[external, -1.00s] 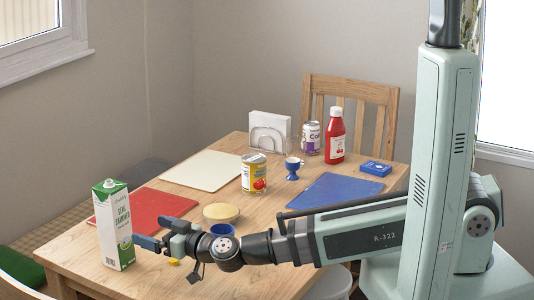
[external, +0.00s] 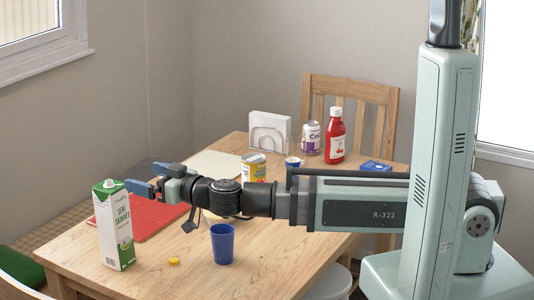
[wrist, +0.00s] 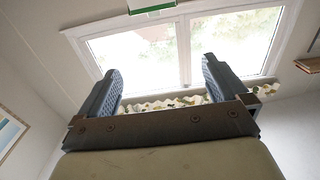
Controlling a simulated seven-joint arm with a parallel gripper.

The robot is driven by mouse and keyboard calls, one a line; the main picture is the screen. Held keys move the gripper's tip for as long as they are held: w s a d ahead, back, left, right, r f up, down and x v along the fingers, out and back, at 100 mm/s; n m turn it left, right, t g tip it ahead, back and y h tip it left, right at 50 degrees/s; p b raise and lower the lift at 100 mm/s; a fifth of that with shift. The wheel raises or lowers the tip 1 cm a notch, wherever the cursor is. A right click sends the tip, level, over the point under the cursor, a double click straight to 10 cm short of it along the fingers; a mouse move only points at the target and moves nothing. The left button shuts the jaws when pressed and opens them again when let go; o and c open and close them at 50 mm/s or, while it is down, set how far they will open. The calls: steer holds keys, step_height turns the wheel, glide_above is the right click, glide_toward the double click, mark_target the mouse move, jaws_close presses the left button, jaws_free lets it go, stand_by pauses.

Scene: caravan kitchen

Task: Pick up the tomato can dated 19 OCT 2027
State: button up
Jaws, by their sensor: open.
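A yellow-labelled can (external: 254,166) stands upright on the table in the external view. My arm covers its lower part, and no date on it can be read. My gripper (external: 146,180) is open and empty, level above the red board at the left, well apart from the can. In the wrist view my gripper (wrist: 160,75) shows two separated fingers with nothing between them. That view faces a window and walls, and no can shows in it.
A milk carton (external: 114,225) stands close below and left of my gripper. A blue cup (external: 222,245) stands in front of my arm. A purple-labelled can (external: 311,139) and a ketchup bottle (external: 334,136) stand at the back. The front right of the table is clear.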

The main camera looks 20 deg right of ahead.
steer(key=w+a+r+n+g+y, duration=0.2)
steer(key=w+n+g, duration=0.15)
steer(key=w, duration=0.25)
steer(key=w+a+r+n+g+y, duration=0.1)
steer(key=w+a+r+n+g, duration=0.1)
steer(key=w+n, duration=0.3)
steer(key=w+d+f+n+g+h, duration=0.1)
steer(key=w+d+g+h, duration=0.15)
steer(key=w, duration=0.45)
steer(key=w+d+f+n+g+h, duration=0.15)
steer(key=w+d, duration=0.25)
steer(key=w, duration=0.4)
steer(key=m+g+h, duration=0.3)
steer(key=m+h, duration=0.1)
steer(key=h, duration=0.6)
glide_above(253, 158)
step_height(253, 158, down, 2)
steer(key=f, duration=1.3)
steer(key=shift+w+a+f, duration=0.1)
steer(key=shift+w+f, duration=0.15)
steer(key=shift+s+f, duration=0.1)
steer(key=shift+f, duration=2.6)
